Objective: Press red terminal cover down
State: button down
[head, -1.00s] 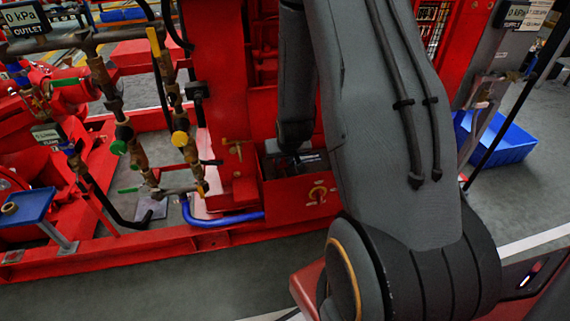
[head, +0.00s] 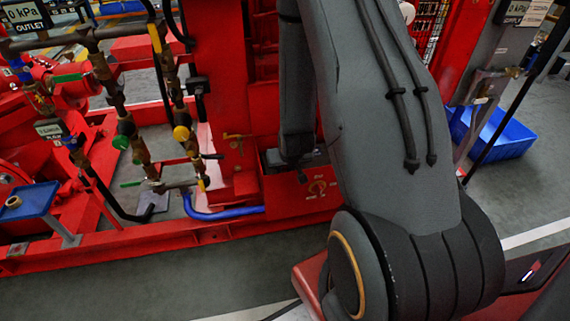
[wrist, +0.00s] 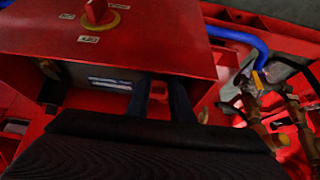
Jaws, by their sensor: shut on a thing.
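In the wrist view, the red terminal cover (wrist: 158,88) shows as a small red piece between the two dark fingers of my gripper (wrist: 160,97). The fingers are closed on it, at the opening of a red box. A dark battery with a pale label (wrist: 108,84) lies inside the box, left of the fingers. My wrist housing hides the near part of the box, and I cannot tell how far down the cover sits.
The red box (head: 310,201) carries a rotary switch on its face (wrist: 97,12). A blue hose (head: 215,213) runs beside it. Pipes with valves (head: 125,128) stand to the left. A blue bin (head: 495,132) is on the floor at right. The grey floor in front is open.

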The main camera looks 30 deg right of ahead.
jog(key=shift+s+f, duration=0.2)
jog(key=shift+s, duration=0.1)
jog(key=c, duration=1.6)
grip_release()
jog(key=shift+w, duration=0.1)
jog(key=shift+o, duration=0.2)
jog(key=shift+r, duration=0.1)
jog(key=shift+w, duration=0.1)
jog(key=shift+r, duration=0.5)
jog(key=p+v, duration=0.1)
jog(key=v, duration=0.6)
jog(key=shift+s, duration=0.2)
jog(key=shift+a+f, duration=0.1)
jog(key=shift+a, duration=0.05)
